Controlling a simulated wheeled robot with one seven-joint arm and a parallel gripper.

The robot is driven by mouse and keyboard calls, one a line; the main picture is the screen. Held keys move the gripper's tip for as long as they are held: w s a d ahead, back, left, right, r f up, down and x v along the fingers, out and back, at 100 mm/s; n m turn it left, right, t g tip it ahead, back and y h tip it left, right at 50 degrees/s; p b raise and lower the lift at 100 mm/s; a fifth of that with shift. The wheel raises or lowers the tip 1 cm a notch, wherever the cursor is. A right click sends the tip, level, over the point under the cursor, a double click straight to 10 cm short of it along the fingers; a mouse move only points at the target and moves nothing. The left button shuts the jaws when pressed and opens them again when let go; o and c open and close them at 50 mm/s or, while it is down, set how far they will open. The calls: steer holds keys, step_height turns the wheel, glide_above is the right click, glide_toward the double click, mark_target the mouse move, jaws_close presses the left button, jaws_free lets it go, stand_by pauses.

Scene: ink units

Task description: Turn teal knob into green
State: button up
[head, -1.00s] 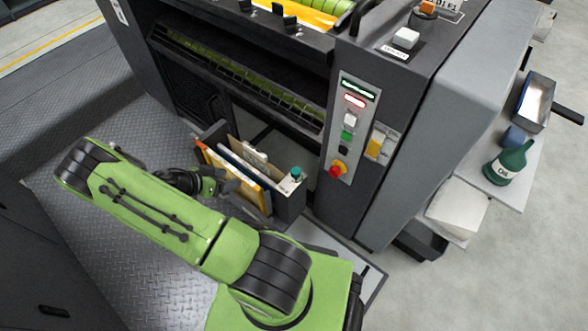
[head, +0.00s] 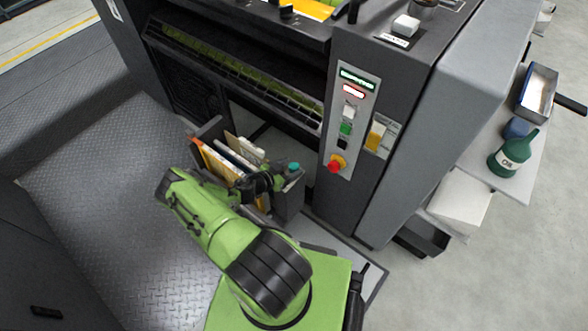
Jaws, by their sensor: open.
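The teal knob (head: 293,168) sits on top of the right end of the grey file box, in the head view. It is partly hidden by my gripper (head: 277,182), which is open just to the left of the knob and close to it. I cannot tell whether the fingers touch it. Any green mark beside the knob is too small or hidden to make out.
The grey box (head: 289,203) holds folders (head: 220,163) on its left side. A green oil can (head: 511,157) stands on a shelf at right. The plate floor (head: 110,190) at left is clear.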

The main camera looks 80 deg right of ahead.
steer(key=x, duration=0.2)
steer(key=shift+s+d+f, duration=0.1)
steer(key=shift+d, duration=0.1)
steer(key=c, duration=1)
steer(key=shift+n+t, duration=0.4)
steer(key=shift+t, duration=0.1)
steer(key=shift+n+t+h+p, duration=0.5)
steer(key=shift+n+t+p, duration=0.2)
steer(key=shift+p, duration=0.15)
steer(key=n+t+p, duration=0.1)
steer(key=n+t, duration=0.1)
steer(key=t, duration=0.1)
steer(key=shift+s+n+h, duration=0.15)
steer(key=shift+n+h, duration=0.15)
steer(key=shift+h, duration=0.1)
steer(key=n+t, duration=0.3)
steer(key=t, duration=0.1)
steer(key=shift+n+t+y+p, duration=0.35)
steer(key=shift+n+t+y, duration=0.45)
steer(key=shift+n+t, duration=1.15)
